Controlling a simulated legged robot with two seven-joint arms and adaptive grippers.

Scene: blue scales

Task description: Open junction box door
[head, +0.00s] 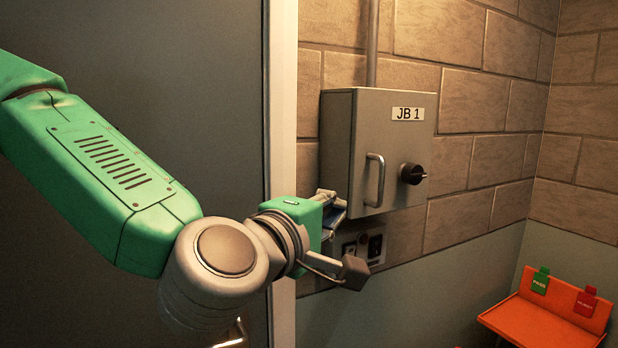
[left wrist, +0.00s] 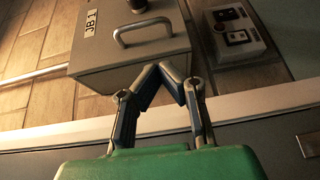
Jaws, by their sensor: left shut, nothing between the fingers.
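The grey junction box (head: 338,150), labelled JB 1, is mounted on the brick wall. Its door (head: 395,140) looks closed. The door has a metal bar handle (head: 375,180) on its left part and a black round knob (head: 412,174) to the right of it. My left gripper (head: 335,203) is at the lower left corner of the box, left of the handle and apart from it. In the left wrist view its fingertips (left wrist: 167,68) meet with nothing between them, in front of the box side (left wrist: 120,82). The handle (left wrist: 143,30) lies beyond them. My right gripper is not in view.
A smaller panel with sockets or switches (head: 360,245) sits just below the box, partly behind my left gripper. A conduit (head: 373,40) rises from the box top. A pale door frame (head: 283,100) stands at left. An orange shelf (head: 540,318) with green and red tags is at lower right.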

